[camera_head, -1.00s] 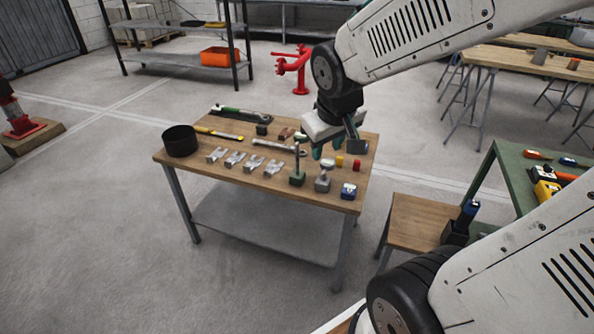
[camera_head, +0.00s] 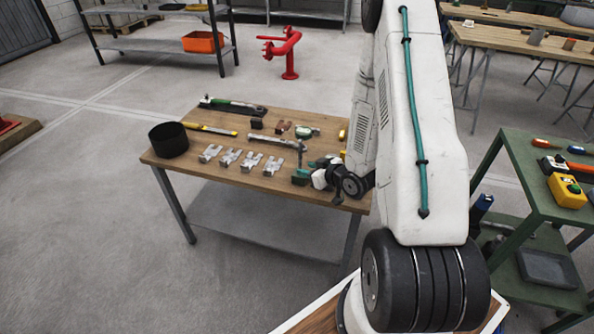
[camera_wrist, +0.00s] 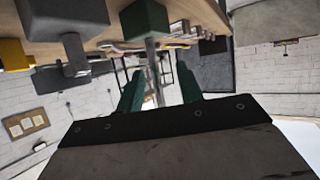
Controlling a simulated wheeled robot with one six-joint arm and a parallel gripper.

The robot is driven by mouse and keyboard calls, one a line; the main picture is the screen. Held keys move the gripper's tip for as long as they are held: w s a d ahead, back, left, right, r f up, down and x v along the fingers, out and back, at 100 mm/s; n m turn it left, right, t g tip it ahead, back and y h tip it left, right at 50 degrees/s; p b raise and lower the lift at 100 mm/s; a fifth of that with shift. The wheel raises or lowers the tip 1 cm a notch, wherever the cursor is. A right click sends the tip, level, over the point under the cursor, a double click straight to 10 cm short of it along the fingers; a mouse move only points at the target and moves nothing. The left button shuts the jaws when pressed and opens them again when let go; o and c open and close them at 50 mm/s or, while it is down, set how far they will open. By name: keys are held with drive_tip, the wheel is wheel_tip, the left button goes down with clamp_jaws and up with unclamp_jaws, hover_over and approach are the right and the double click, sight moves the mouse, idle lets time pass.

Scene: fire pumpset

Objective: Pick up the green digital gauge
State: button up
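A green block with an upright grey stem (camera_head: 301,155) stands near the front of the wooden table. In the wrist view, which is upside down, the green block (camera_wrist: 145,18) is at the top and its stem points down. A smaller green item with a pale face (camera_head: 306,132) lies farther back; I cannot tell for sure which of these is the digital gauge. My gripper (camera_wrist: 159,78) is open, with its teal fingers apart. The stem appears between them in the wrist view; contact is not clear. In the head view, my arm partly covers this area.
The wooden table (camera_head: 222,177) also holds a black round container (camera_head: 169,140), several metal brackets and some tools. A grey block with a stem (camera_wrist: 67,40) is close beside the green block. A green table (camera_head: 528,168) stands at the right.

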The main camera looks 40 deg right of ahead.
drive_tip(key=shift+w+f, duration=0.25)
drive_tip(key=shift+f, duration=0.25)
drive_tip(key=x, duration=0.4)
drive_tip(key=d+r+x, duration=0.1)
drive_tip(key=x, duration=0.2)
drive_tip(key=shift+w, duration=0.25)
drive_tip(key=shift+c, duration=0.4)
drive_tip(key=shift+t, duration=0.3)
clamp_jaws()
